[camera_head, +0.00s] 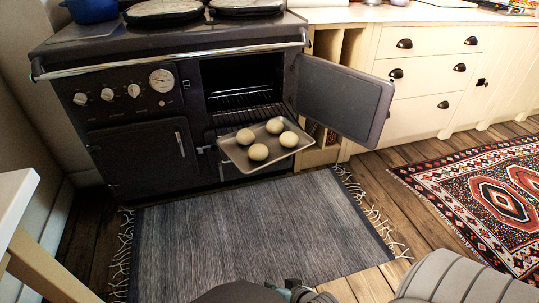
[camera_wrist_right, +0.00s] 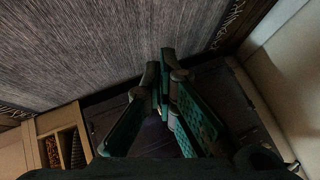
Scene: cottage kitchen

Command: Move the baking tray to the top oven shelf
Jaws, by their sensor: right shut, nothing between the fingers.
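The baking tray (camera_head: 268,139) is a grey rectangular tray carrying several round pale dough balls (camera_head: 258,152). It juts out at the front of the open oven compartment (camera_head: 243,80), at its lower part, turned at an angle to the oven front. I cannot tell what its back edge rests on. A wire shelf (camera_head: 240,95) shows higher inside, with more rack bars below it. My right gripper (camera_wrist_right: 160,72) is shut and empty in the right wrist view, with the rug behind it. Only a bit of it shows at the bottom edge of the head view (camera_head: 291,287), well away from the tray. My left gripper is out of view.
The oven door (camera_head: 345,97) is swung open to the right, beside the tray. A grey rug (camera_head: 250,230) covers the floor before the oven. A pale table corner (camera_head: 14,200) stands at the left. Cream drawers (camera_head: 430,75) line the right.

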